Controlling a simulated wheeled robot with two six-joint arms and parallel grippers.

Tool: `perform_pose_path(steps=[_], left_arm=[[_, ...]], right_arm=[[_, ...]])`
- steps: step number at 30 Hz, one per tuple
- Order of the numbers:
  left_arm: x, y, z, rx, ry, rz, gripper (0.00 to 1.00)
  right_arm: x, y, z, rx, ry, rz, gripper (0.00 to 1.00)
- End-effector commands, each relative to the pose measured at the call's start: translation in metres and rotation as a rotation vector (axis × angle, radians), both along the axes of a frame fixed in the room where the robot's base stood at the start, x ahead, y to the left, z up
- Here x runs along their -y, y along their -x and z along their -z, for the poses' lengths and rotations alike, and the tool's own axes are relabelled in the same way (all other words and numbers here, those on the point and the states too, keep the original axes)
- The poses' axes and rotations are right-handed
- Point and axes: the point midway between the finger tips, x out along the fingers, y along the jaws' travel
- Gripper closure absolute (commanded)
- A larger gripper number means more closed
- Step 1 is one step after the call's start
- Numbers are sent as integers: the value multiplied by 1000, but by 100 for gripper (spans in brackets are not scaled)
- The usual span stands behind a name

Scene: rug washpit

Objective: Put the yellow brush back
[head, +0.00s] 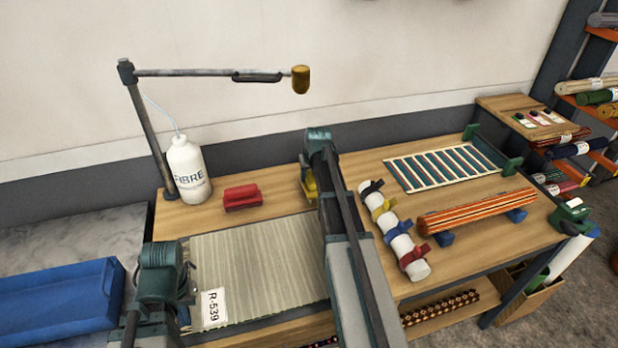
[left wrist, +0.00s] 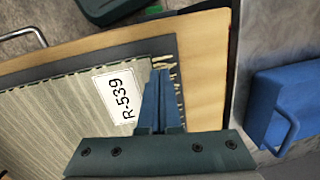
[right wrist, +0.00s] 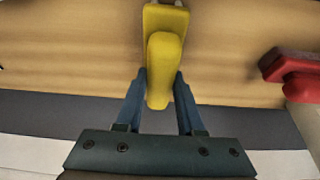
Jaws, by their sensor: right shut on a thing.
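The yellow brush (right wrist: 164,55) is between the fingers of my right gripper (right wrist: 160,92), which is shut on its handle. In the head view the yellow brush (head: 310,184) shows partly behind my right gripper, over the back of the wooden table; I cannot tell whether it touches the top. My left gripper (left wrist: 161,76) has its fingers together at the fringed corner of the pale rug (left wrist: 55,115), beside the R-539 label. I see nothing held in it.
A red brush (head: 241,197) and a white FIBRE bottle (head: 188,170) stand to the left of my right gripper. A blue tray (head: 55,300) is far left.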

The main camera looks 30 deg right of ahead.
Motion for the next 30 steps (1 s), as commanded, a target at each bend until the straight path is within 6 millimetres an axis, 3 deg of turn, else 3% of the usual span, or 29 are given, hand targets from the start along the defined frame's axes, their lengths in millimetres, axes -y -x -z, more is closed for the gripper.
perform_pose_path(steps=[3, 4, 9, 21, 30], left_arm=[[0, 0, 4, 0, 0, 0, 100], [0, 0, 4, 0, 0, 0, 100], [0, 0, 3, 0, 0, 0, 100], [0, 0, 0, 0, 0, 0, 100], [0, 0, -26, 0, 0, 0, 100]], right_arm=[[0, 0, 4, 0, 0, 0, 100], [0, 0, 4, 0, 0, 0, 61], [0, 0, 3, 0, 0, 0, 33], [0, 0, 0, 0, 0, 0, 33], [-2, 9, -26, 0, 0, 0, 33]])
